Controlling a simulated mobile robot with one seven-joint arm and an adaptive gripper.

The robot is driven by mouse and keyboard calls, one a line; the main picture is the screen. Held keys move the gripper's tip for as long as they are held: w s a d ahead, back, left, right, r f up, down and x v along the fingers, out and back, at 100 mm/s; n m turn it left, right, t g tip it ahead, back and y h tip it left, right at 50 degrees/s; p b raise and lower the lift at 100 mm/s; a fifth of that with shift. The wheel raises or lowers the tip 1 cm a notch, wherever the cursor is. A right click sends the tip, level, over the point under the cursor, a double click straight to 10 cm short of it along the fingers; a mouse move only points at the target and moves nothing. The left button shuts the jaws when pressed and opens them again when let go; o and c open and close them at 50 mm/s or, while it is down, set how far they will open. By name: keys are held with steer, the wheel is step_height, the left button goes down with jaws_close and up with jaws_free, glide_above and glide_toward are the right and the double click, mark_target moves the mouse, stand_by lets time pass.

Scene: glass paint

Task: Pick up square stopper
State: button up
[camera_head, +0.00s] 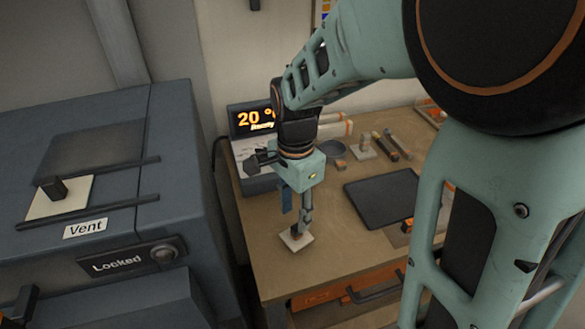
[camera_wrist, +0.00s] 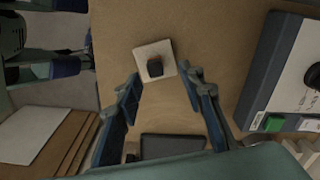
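A square stopper (camera_head: 294,243), a pale square plate with a dark knob, lies on the wooden table near its front left corner. It also shows in the wrist view (camera_wrist: 144,51), knob facing the camera, just beyond and between my fingertips. My gripper (camera_head: 299,222) points down over this stopper. In the wrist view its two blue-padded fingers (camera_wrist: 161,77) are spread apart with nothing between the pads. In the head view a finger partly covers the knob, so I cannot tell whether it touches. A similar pale plate with a dark knob (camera_head: 60,198) sits on the vent cabinet.
The blue-grey cabinet (camera_head: 180,150) marked "Vent" and "Locked" stands left of the table. A device with a lit display (camera_head: 252,118) stands at the table's back left. A dark mat (camera_head: 382,201), a bowl (camera_head: 332,149) and several tools lie to the right. Bare wood surrounds the stopper.

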mark_target(296, 228)
steer(key=f, duration=0.4)
steer(key=shift+s+d+f, duration=0.2)
steer(key=shift+s, duration=0.15)
steer(key=shift+f, duration=0.45)
jaws_close()
